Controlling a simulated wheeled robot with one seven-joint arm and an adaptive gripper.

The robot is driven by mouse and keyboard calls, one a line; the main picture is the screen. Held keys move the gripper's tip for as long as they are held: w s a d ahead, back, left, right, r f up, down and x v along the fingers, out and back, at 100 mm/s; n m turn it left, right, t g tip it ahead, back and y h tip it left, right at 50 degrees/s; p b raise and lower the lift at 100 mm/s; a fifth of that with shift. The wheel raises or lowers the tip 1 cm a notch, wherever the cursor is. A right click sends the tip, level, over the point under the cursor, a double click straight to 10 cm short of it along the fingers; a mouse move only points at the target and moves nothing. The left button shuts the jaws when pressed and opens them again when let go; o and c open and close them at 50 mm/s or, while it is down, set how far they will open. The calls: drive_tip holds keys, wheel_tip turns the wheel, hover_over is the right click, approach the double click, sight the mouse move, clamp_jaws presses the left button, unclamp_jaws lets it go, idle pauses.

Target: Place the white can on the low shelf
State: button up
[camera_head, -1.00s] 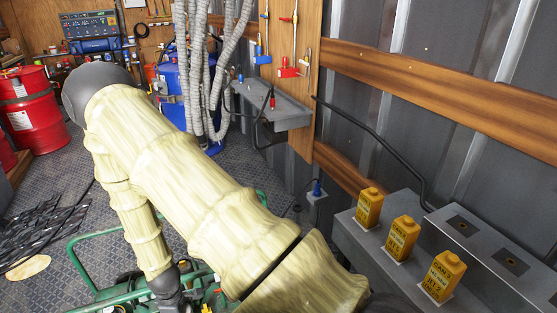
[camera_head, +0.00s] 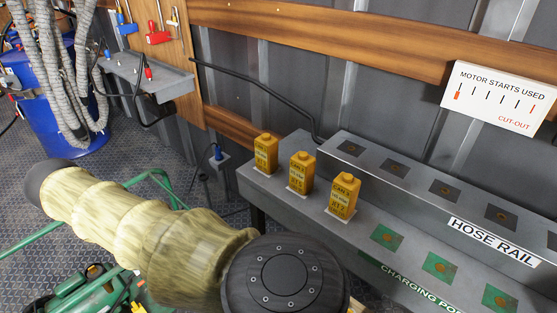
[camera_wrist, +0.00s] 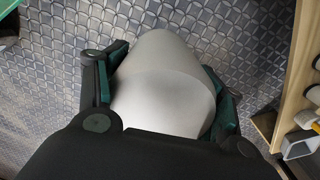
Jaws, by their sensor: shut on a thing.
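In the wrist view a plain white-grey rounded thing, which looks like the white can (camera_wrist: 163,75), sits between the fingers of my gripper (camera_wrist: 160,88). The dark and green fingers press on both its sides. Patterned metal floor shows beyond it, and its far end is free. In the head view my sleeved arm crosses the lower left, and the gripper and can are not visible there. I cannot tell which surface is the low shelf.
Several yellow cans (camera_head: 302,172) stand on the grey bench ledge behind the "CHARGING PO..." label (camera_head: 417,284). A raised hose rail (camera_head: 493,242) runs behind. A green frame machine (camera_head: 95,290) is at lower left. A wooden edge (camera_wrist: 293,85) shows at right in the wrist view.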

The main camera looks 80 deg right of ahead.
drive_tip(key=s+d+f+n+b, duration=0.15)
drive_tip(key=s+d+n, duration=0.25)
drive_tip(key=s, duration=0.5)
drive_tip(key=s+d+f+n, duration=0.2)
drive_tip(key=s+d+n, duration=0.25)
drive_tip(key=s, duration=0.45)
drive_tip(key=s+d+f+n+b, duration=0.1)
drive_tip(key=s+d+n, duration=0.3)
drive_tip(key=s, duration=0.6)
drive_tip(key=shift+n, duration=0.35)
drive_tip(key=d, duration=0.5)
drive_tip(key=w+d+f, duration=0.1)
drive_tip(key=d, duration=0.3)
drive_tip(key=w+d+f, duration=0.1)
drive_tip(key=d, duration=0.4)
drive_tip(key=shift+w+d+f+b, duration=0.2)
drive_tip(key=shift+w+d+b, duration=0.05)
drive_tip(key=shift+d+b, duration=0.1)
drive_tip(key=shift+f, duration=1.45)
drive_tip(key=shift+f, duration=0.1)
drive_tip(key=o, duration=1.2)
drive_tip(key=shift+o, duration=0.2)
